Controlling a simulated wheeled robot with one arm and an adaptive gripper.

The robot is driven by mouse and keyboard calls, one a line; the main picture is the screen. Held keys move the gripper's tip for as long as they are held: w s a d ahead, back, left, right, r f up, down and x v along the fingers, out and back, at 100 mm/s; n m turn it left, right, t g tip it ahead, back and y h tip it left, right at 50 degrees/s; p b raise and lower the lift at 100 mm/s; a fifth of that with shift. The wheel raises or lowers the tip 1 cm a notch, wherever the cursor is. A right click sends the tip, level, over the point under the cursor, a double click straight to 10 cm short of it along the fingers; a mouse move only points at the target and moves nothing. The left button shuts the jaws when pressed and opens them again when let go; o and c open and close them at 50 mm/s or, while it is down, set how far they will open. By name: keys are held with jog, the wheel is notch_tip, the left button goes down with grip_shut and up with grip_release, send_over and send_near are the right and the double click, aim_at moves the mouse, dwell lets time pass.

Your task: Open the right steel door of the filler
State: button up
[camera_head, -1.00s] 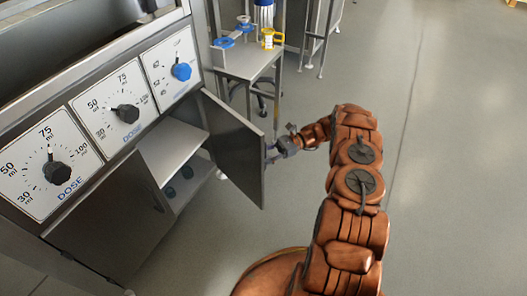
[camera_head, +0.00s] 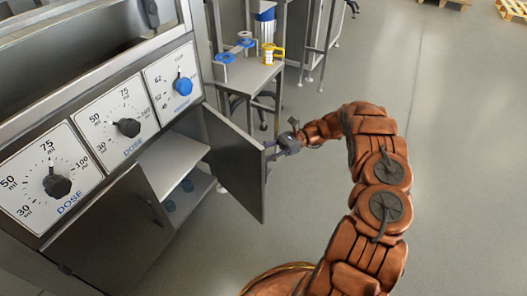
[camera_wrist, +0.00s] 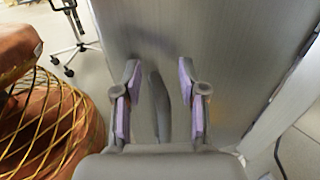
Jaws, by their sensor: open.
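The right steel door (camera_head: 232,165) of the filler stands open, swung well out from the cabinet front. My gripper (camera_head: 276,148) is at the door's free edge in the head view. In the wrist view the door face (camera_wrist: 215,50) fills the middle, and my gripper (camera_wrist: 160,95) is open with its purple-padded fingers on either side of a dark upright handle (camera_wrist: 159,105). The fingers look apart from the handle; contact with the door face is unclear. The left steel door (camera_head: 115,228) is shut, with a dark handle.
The open cabinet shows a shelf (camera_head: 172,158) and dark teal round items below. Dose dials with knobs (camera_head: 57,185) line the filler front. The floor to the right is clear.

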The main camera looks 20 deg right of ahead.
jog(key=shift+r, duration=0.55)
jog(key=shift+c, duration=0.3)
jog(key=shift+r, duration=0.15)
jog(key=shift+c, duration=0.7)
jog(key=shift+r+p, duration=0.3)
jog(key=shift+p, duration=0.1)
jog(key=shift+c, duration=0.9)
notch_tip(320, 180, up, 6)
jog(key=p, duration=0.6)
grip_shut()
jog(key=shift+r+p, duration=1.2)
jog(key=shift+p, duration=0.05)
